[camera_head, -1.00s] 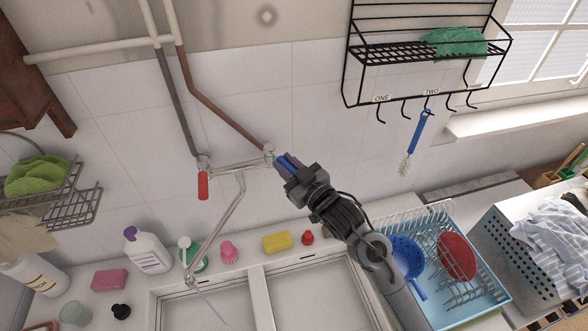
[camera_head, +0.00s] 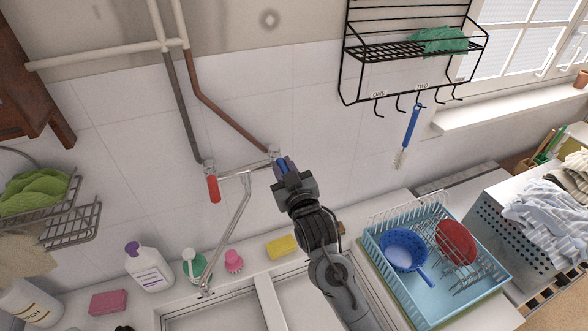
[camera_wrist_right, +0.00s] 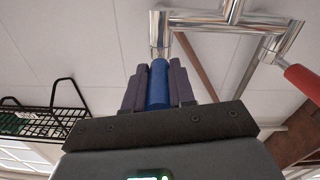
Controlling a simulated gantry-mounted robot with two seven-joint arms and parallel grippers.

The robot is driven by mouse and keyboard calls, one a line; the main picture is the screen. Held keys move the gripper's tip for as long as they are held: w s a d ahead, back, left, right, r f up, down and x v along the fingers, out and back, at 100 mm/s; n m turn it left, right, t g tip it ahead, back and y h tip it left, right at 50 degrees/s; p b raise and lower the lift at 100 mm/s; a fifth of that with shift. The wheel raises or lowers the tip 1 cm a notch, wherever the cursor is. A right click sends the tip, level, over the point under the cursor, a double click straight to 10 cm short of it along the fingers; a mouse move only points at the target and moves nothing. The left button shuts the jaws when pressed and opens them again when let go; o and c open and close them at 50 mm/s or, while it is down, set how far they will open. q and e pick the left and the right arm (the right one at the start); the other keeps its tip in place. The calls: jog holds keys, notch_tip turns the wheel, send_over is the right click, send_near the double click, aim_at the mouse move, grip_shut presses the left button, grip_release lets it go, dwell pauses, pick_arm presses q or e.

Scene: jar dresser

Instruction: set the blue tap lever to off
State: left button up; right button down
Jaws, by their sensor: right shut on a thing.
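The blue tap lever (camera_wrist_right: 158,85) sits at the right end of the wall tap in the head view, where only a little of its blue (camera_head: 283,163) shows. My right gripper (camera_head: 285,168) is shut on it, one finger on each side, as the right wrist view also shows (camera_wrist_right: 159,85). The lever points down and slightly right from its valve. The red lever (camera_head: 213,189) at the tap's left end hangs down. The chrome spout (camera_head: 232,230) reaches down over the sink (camera_head: 215,318). My left gripper is not in view.
A wire rack (camera_head: 408,49) with hooks and a hanging blue brush (camera_head: 407,134) is on the wall to the right. A blue dish rack (camera_head: 440,310) stands below it. Bottles, a yellow sponge (camera_head: 281,246) and a pink brush (camera_head: 233,262) line the sink's back edge.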

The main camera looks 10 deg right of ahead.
jog(key=c, duration=0.9)
grip_release()
jog(key=shift+c, duration=0.2)
jog(key=shift+s, duration=0.1)
jog(key=b+v, duration=0.2)
jog(key=v, duration=0.8)
jog(key=shift+s, duration=0.3)
